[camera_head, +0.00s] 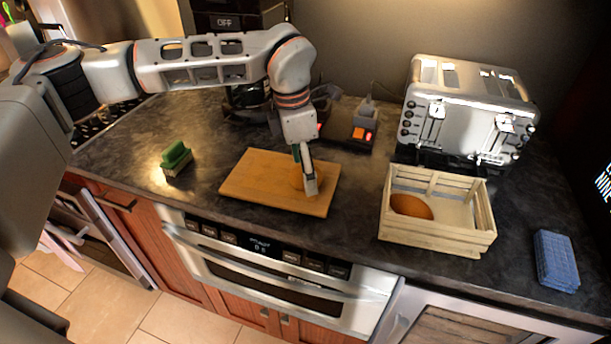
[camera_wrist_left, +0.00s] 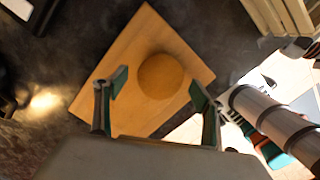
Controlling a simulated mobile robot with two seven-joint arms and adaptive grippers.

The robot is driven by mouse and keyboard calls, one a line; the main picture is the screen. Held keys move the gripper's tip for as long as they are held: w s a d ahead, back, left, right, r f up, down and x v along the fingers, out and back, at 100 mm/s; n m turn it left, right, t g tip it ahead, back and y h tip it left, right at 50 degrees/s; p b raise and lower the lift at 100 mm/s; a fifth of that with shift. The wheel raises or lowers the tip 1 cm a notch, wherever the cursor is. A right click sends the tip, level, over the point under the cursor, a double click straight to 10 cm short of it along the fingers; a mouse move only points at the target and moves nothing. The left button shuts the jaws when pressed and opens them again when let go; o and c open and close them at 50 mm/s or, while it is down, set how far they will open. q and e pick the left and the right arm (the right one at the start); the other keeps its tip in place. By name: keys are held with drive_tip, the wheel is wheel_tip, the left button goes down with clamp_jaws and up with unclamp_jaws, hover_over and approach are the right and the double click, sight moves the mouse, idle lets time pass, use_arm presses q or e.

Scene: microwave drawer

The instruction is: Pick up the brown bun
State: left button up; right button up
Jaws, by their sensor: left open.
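A round golden-brown bun (camera_wrist_left: 161,76) lies on the wooden cutting board (camera_head: 250,182). In the head view the bun (camera_head: 296,180) is mostly hidden behind my left gripper (camera_head: 305,178). In the left wrist view my left gripper (camera_wrist_left: 159,88) is open, its two fingers apart, with the bun ahead and between the lines of the fingers. I cannot tell whether a finger touches it. Another brown, oval bread-like item (camera_head: 411,207) lies inside the wooden crate (camera_head: 437,237).
A silver toaster (camera_head: 468,100) stands behind the crate. A green-topped brush or sponge (camera_head: 176,158) sits left of the board, and a blue block (camera_head: 556,262) lies at the right. A dark appliance stands behind the board. The counter between board and green item is clear.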

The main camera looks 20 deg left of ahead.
use_arm(q)
drive_tip(key=shift+d+f, duration=0.1)
drive_tip(key=shift+f, duration=0.4)
drive_tip(key=c, duration=1.2)
